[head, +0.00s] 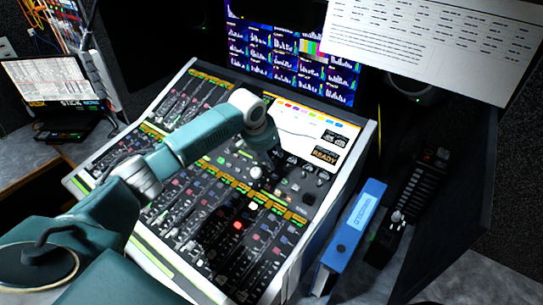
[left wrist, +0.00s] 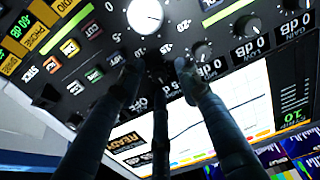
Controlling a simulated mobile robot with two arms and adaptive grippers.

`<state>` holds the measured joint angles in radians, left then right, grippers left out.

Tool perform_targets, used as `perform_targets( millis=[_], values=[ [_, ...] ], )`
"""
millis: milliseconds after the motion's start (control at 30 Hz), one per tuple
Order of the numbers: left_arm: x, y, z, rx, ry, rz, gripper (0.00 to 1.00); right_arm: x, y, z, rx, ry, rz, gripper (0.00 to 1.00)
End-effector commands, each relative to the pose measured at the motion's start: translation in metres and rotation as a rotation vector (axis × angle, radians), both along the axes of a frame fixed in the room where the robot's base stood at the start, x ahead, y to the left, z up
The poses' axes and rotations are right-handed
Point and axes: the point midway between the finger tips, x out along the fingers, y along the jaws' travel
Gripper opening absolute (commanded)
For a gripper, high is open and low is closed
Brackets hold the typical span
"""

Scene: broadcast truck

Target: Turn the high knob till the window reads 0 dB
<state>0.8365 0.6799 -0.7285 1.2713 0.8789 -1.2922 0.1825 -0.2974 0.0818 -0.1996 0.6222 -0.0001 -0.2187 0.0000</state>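The audio console (head: 345,140) fills the middle of the head view. My left gripper (head: 277,158) reaches over its upper right section, below the console's screen. In the left wrist view a row of small dark knobs runs up to the right, each beside a small black window. My left gripper (left wrist: 156,68) has its fingertips apart around one dark knob (left wrist: 154,58), which the fingers partly hide; contact is unclear. The window by this knob (left wrist: 171,92) is partly covered and its digits are unclear. Two windows further right read 0 dB (left wrist: 250,48). My right gripper is out of view.
A large pale round knob (left wrist: 145,14) sits close to the fingers. The console screen (left wrist: 195,110) lies just beyond the knob row. A blue binder (head: 352,228) and a black fader unit (head: 410,205) stand right of the console. A laptop (head: 55,85) is at the left.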

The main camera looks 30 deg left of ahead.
Motion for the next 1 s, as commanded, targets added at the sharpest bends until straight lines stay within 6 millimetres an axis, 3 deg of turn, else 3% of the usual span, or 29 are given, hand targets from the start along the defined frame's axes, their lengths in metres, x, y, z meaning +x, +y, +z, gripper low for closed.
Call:
perform_targets(
  millis=[33,167,533,1000],
  values=[
    [0.0,0.0,0.0,0.0,0.0,0.0,0.26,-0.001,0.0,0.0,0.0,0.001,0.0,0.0],
    [0.0,0.0,0.0,0.0,-0.001,0.0,0.01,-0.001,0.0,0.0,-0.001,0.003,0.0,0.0],
    [0.001,0.0,0.004,-0.016,0.0,0.036,0.0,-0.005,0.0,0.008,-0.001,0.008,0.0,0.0],
    [0.002,0.001,0.007,-0.132,0.012,0.308,0.0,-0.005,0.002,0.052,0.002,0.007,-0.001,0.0]
  ],
)
